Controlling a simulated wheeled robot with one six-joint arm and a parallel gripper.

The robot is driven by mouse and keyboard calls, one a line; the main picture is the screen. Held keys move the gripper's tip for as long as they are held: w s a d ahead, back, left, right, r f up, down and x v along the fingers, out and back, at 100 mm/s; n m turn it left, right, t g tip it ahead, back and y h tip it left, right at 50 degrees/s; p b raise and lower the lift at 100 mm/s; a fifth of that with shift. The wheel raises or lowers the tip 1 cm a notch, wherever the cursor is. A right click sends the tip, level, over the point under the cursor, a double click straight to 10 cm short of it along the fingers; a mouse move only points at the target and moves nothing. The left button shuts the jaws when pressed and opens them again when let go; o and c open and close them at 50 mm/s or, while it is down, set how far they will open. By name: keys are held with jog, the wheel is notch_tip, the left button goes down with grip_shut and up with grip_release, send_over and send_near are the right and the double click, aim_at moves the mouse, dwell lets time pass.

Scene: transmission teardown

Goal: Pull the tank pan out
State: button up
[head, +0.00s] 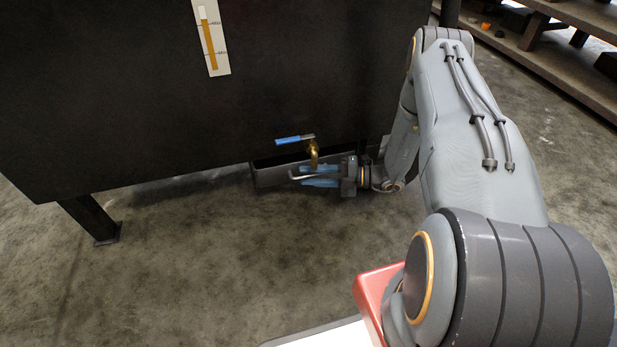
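The tank (130,95) is a large dark box on legs. The tank pan (268,178) is a grey metal tray low under the tank's front edge, below a brass tap (314,153) with a blue lever. Part of the pan's front and right side is hidden by my gripper and arm. My gripper (308,176), with blue fingers, is in front of the pan and points left. A thin light bar, perhaps the pan's handle, shows at the fingertips. I cannot tell whether the fingers are closed on it.
A tank leg (92,218) stands on the floor at the left. A level gauge (211,38) is on the tank's front. The concrete floor (200,265) in front of the pan is clear. Wooden shelving (545,50) stands at the upper right.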

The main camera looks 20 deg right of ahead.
jog(key=shift+a, duration=0.2)
jog(key=shift+c, duration=0.3)
grip_shut()
jog(key=s+p, duration=0.7)
jog(key=s, duration=1.4)
jog(key=shift+s+p, duration=0.25)
jog(key=shift+p, duration=0.05)
jog(key=shift+o, duration=0.3)
grip_release()
